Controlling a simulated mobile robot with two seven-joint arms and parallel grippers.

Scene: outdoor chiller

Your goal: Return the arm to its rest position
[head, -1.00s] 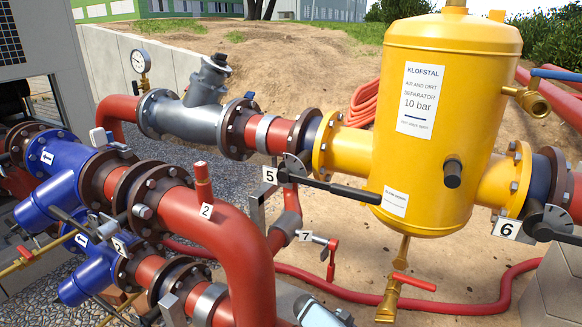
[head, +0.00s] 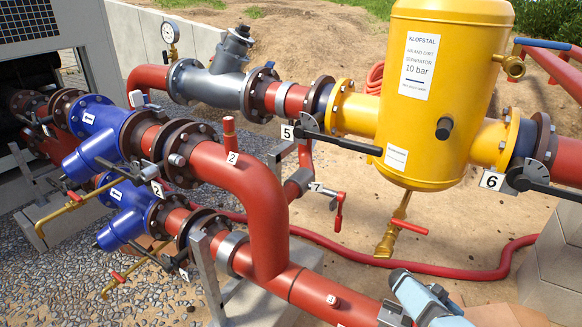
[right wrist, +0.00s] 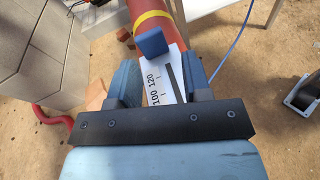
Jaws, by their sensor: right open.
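The arm in view is my right one. Part of its blue-grey and black end (head: 428,300) shows at the bottom right of the head view, in front of the red pipework; the rest is cut off by the frame edge. In the right wrist view my right gripper (right wrist: 158,74) is open, its two blue-grey fingers apart. Between them shows a white scale plate (right wrist: 156,92) marked 100 and 120, with a blue block (right wrist: 151,42) above it. I cannot tell how near these are to the fingers. My left gripper is not in view.
A red pipe (head: 262,215) bends down to a lower red pipe near my right arm. The yellow separator tank (head: 440,100) and handle 5 (head: 340,143) stand beyond. Grey concrete blocks (head: 553,265) are at the right edge. Blue valves (head: 100,135) are at left.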

